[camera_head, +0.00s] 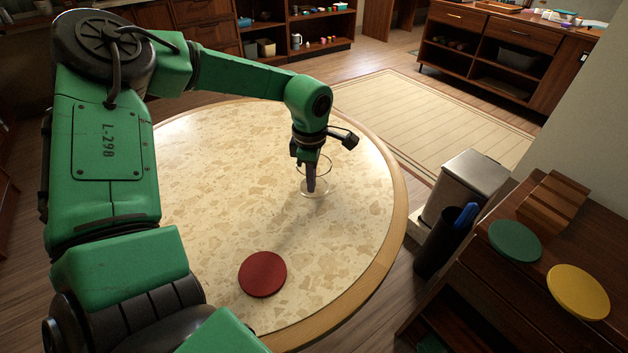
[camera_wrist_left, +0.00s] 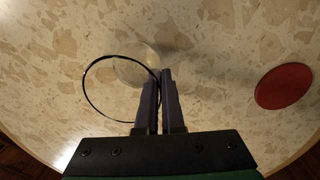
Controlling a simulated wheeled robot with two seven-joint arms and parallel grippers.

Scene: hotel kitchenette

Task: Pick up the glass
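The clear glass (camera_head: 325,178) stands on the round speckled table (camera_head: 210,150), near its right side. My left gripper (camera_head: 311,188) reaches down to the glass from above. In the left wrist view, the glass (camera_wrist_left: 115,80) shows as a thin dark rim ring left of the fingers. The two fingers (camera_wrist_left: 161,75) are nearly together, with the right edge of the rim running between them. They appear shut on the glass wall, one finger inside and one outside. Whether the base touches the table is hard to tell. My right gripper is not in view.
A red disc (camera_head: 263,274) lies on the table toward the front. A grey bin (camera_head: 470,185) stands right of the table. A wooden shelf unit at the right holds a green disc (camera_head: 515,241) and a yellow disc (camera_head: 578,292). The tabletop around the glass is clear.

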